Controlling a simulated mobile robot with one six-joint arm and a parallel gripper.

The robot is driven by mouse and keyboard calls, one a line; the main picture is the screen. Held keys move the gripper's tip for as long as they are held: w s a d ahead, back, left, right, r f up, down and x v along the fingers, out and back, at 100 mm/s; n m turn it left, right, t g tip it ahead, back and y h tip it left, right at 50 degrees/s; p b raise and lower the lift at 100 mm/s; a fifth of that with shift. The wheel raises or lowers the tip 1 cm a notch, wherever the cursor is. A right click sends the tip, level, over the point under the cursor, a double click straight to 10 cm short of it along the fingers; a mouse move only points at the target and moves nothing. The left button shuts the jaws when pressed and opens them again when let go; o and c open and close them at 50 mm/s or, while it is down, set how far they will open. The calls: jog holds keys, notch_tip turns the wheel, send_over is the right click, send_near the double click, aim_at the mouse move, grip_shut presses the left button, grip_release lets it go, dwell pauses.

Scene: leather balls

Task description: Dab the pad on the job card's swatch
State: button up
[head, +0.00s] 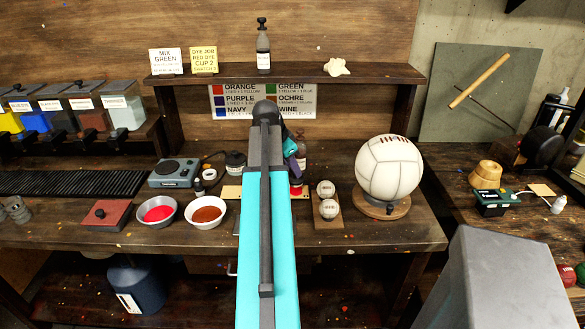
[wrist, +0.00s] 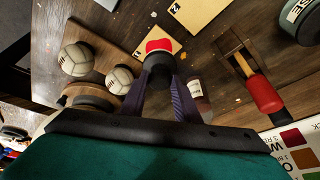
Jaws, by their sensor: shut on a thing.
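My gripper (head: 293,163) is shut on a dark-handled dabber; its fingers (wrist: 160,85) close around the handle in the wrist view. The dabber's pad (wrist: 158,45) is bright red, and it also shows in the head view (head: 296,189). It hangs over a small tan swatch (wrist: 172,43) on the bench; I cannot tell whether it touches. Other tan swatches (wrist: 197,14) lie beyond it, and their numbers are hard to read. The yellow job card (head: 203,60) on the shelf reads red dye, cup 2, swatch 2. A bowl of red dye (head: 157,211) stands to the left.
A bowl of orange-brown dye (head: 207,213) stands beside the red one. Two small balls (head: 327,198) sit on a board right of my gripper, and a large white ball (head: 389,170) stands farther right. A red-handled tool (wrist: 262,92) and a bottle (wrist: 195,88) are near the fingers.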

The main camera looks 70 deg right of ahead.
jog(key=shift+r+p, duration=0.95)
jog(key=shift+r, duration=0.8)
jog(key=w+a+r+n+t, duration=0.15)
jog(key=w+a+n, duration=0.45)
jog(key=w+a, duration=0.85)
jog(key=w+a+n+t, duration=0.3)
jog(key=w+a+n, duration=0.3)
jog(key=w+a, duration=0.8)
jog(key=w+a+n+y, duration=0.1)
jog(key=w+a+n, duration=0.3)
jog(key=a, duration=0.8)
jog(key=w+a+r+n+t+y, duration=0.1)
jog(key=w+a+n, duration=0.4)
jog(key=a, duration=0.7)
jog(key=w+a+r+n+t+y, duration=0.1)
jog(key=w+a+n, duration=0.3)
jog(key=a, duration=0.9)
jog(key=shift+w+r+n+y+b, duration=0.2)
jog(key=shift+w+n+y+b, duration=0.1)
jog(key=shift+w+y, duration=0.7)
